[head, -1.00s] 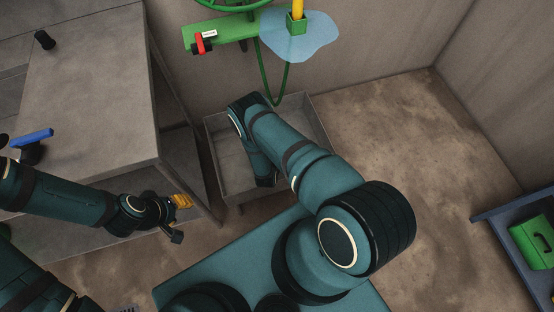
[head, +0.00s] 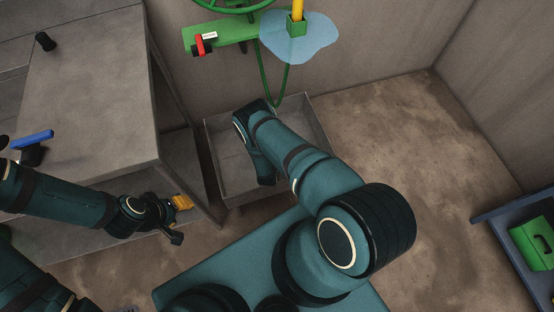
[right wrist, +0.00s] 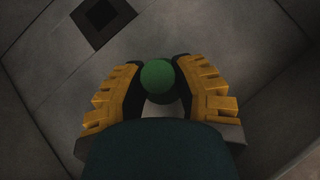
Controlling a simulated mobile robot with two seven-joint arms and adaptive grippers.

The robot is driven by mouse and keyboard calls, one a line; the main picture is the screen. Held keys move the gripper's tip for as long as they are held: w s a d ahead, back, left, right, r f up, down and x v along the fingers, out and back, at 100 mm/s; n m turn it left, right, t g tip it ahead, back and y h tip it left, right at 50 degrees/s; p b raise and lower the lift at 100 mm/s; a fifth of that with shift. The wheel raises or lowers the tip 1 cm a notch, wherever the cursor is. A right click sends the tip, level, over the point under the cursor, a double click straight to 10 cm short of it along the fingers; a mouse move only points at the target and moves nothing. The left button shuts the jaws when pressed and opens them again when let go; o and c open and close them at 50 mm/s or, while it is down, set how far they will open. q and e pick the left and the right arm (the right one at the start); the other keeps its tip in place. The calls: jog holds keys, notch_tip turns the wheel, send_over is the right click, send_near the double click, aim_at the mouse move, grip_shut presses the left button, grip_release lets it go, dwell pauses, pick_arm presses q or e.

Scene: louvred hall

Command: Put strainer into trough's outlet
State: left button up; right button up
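The trough (head: 222,184) is a grey, open-topped box on the floor by the wall. My right arm reaches down into it, and the arm hides the right gripper in the head view. In the right wrist view my right gripper (right wrist: 159,72) has its yellow-padded fingers on both sides of a green round knob (right wrist: 157,76), which I take as the strainer's handle. A pale part shows below the knob; the rest is hidden. The outlet (right wrist: 103,20) is a dark square hole with a darker rim in the trough floor, ahead and left of the knob. My left gripper (head: 184,202) is by the bench, its opening unclear.
A grey bench (head: 95,95) stands left, with a blue-handled item (head: 33,137) and a black knob (head: 45,41) on it. A green hose (head: 270,88) hangs over the trough's back. A blue shelf with a green box (head: 535,240) stands right. Floor between is clear.

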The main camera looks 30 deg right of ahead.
jog(key=shift+r, duration=0.2)
grip_shut()
jog(key=shift+r+p, duration=0.2)
jog(key=shift+p, duration=0.1)
jog(key=shift+r, duration=0.1)
notch_tip(320, 180, up, 4)
jog(key=p, duration=0.3)
